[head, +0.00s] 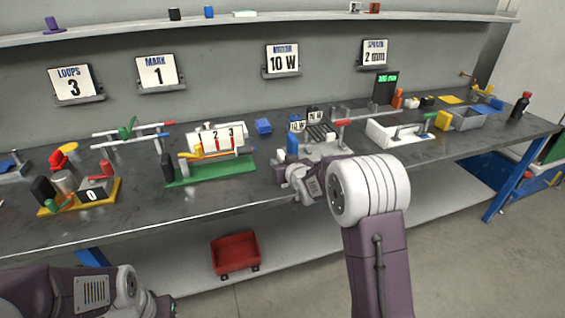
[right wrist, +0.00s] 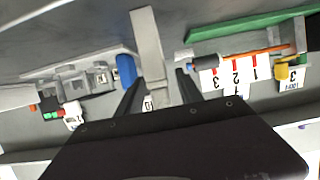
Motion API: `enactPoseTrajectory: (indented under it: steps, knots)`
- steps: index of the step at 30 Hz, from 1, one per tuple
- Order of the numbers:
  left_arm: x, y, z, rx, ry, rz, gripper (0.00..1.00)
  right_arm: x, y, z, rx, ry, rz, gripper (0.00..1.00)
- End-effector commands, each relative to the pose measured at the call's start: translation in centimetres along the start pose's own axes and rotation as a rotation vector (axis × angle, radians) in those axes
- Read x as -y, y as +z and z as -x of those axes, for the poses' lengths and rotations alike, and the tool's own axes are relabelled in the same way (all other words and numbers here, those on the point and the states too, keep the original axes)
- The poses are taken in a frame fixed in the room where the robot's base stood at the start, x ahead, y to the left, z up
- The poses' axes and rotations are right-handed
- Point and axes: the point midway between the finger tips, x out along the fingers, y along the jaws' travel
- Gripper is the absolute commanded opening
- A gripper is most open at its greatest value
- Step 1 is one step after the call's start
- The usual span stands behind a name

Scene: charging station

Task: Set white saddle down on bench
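A pale grey-white piece (right wrist: 150,45), likely the white saddle, shows as a long upright strip between my right gripper's dark fingers (right wrist: 157,88) in the right wrist view. The fingers are spread apart on either side of it. A small white label shows beside the strip, and I cannot tell whether both fingers touch the piece. In the head view my right gripper (head: 282,174) is low over the bench's front part, mostly hidden by its own wrist. The grey bench (head: 215,198) runs across the view. My left gripper (head: 163,304) is partly visible at the bottom left, its fingers unclear.
A blue upright part (head: 292,143) and a pale fixture (head: 326,148) stand close by my right gripper. The numbered white board (head: 215,138) on a green base (head: 210,170) is left of it. A white tray (head: 400,132) is to the right. Bare bench lies along the front edge.

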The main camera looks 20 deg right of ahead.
Motion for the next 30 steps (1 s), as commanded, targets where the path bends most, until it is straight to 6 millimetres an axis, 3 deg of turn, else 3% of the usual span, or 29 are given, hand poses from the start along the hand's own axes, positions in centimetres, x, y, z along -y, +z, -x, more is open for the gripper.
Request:
enactPoseTrajectory:
  steps: [5, 15, 21, 30]
  knots:
    - [0.0, -0.1, 0.5, 0.0, 0.0, 0.0, 0.36, 0.0, -0.5, 0.6, 0.0, 0.0, 0.0, 0.43]
    - [0.0, -0.1, 1.1, 0.0, 0.0, 0.0, 0.36, 0.0, -0.5, 8.1, -0.001, 0.001, 0.001, 0.43]
    - [0.0, -0.1, 1.4, 0.0, 0.0, 0.0, 0.36, 0.0, -0.5, 11.4, -0.001, 0.0, 0.0, 0.43]
    - [0.0, -0.1, 1.4, 0.0, 0.0, 0.0, 0.36, 0.0, -0.3, 12.2, 0.0, 0.0, 0.0, 0.43]
